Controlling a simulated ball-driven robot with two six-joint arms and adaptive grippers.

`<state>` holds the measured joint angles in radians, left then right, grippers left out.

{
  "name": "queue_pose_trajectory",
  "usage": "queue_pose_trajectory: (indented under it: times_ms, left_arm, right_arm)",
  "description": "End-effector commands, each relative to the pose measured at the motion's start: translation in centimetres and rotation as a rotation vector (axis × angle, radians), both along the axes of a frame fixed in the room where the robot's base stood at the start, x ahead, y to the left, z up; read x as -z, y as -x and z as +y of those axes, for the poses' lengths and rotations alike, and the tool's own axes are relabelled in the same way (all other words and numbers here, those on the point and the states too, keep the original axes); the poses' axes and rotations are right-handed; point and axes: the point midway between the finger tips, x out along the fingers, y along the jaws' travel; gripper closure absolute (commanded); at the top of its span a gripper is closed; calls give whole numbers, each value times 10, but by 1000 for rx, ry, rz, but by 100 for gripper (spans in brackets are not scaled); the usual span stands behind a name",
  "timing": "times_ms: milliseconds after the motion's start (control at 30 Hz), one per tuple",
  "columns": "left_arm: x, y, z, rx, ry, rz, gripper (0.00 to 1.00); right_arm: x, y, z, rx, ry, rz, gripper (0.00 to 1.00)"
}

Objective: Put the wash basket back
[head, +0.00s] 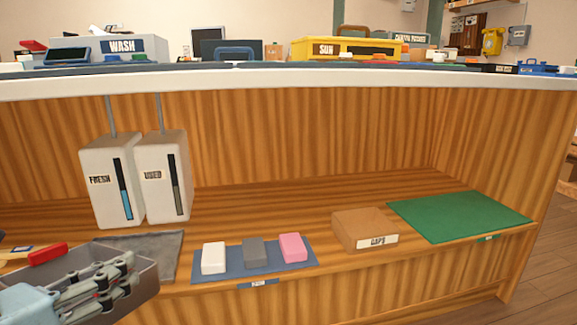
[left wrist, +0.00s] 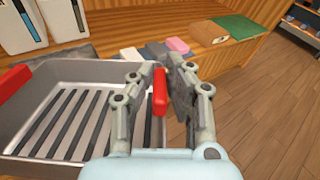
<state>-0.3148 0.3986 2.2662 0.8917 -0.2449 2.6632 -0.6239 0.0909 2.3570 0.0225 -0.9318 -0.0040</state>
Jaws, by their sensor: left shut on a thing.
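The wash basket (head: 146,288) is a grey tray with a slotted bottom and red handles. It is at the lower left of the head view, in front of the low wooden shelf, and fills the left of the left wrist view (left wrist: 60,152). My left gripper (head: 128,276) is shut on its near red handle (left wrist: 160,92). The other red handle (head: 48,253) is free. The basket looks empty, though the gripper covers part of it. A grey mat (head: 165,250) lies on the shelf behind the basket. My right gripper is not in view.
White FRESH (head: 100,205) and USED (head: 160,205) tanks stand behind the grey mat. A blue mat (head: 225,279) with white, grey and pink blocks, a CAPS box (head: 360,226) and a green mat (head: 470,218) lie rightward. A WASH box (head: 150,46) stands on the counter above.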

Motion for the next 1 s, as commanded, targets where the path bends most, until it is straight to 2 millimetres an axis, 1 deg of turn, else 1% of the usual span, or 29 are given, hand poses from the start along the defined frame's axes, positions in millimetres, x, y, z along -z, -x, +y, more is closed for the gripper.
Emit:
queue_pose_trajectory:
  times_ms: [33, 133, 200, 367, 467, 567, 667, 700, 767, 800, 867, 900, 967, 1000]
  left_arm:
    - [-9, 4, -8, 50, -4, 9, 100]
    - [-21, 16, -25, 146, -6, 41, 100]
    - [-38, 13, -22, 131, -3, 23, 100]
    - [-68, 11, -22, 128, -4, -6, 100]
    - [-93, 9, -22, 127, -5, -28, 100]
    - [-125, 8, -22, 127, -8, -55, 100]
    - [-164, 7, -22, 126, -9, -84, 100]
    - [-180, 7, -21, 126, -10, -96, 100]
    - [-205, 7, -21, 126, -11, -114, 100]
    - [-221, 7, -21, 125, -12, -125, 100]
    - [-244, 7, -21, 125, -13, -140, 100]
    - [-260, 7, -21, 125, -14, -149, 100]
    - [-282, 7, -21, 125, -15, -163, 100]
    - [-296, 7, -21, 125, -15, -171, 100]
  right_arm:
    - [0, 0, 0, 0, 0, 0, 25]
    - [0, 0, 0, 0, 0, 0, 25]
    - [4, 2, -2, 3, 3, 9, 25]
    - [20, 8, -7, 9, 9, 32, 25]
    - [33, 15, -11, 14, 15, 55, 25]
    - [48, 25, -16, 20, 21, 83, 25]
    - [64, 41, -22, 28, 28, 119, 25]
    - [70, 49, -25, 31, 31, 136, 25]
    - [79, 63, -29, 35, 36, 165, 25]
    - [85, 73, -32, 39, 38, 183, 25]
    - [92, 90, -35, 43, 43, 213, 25]
    - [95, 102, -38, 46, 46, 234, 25]
    - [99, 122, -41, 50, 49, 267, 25]
    - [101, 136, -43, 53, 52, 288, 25]
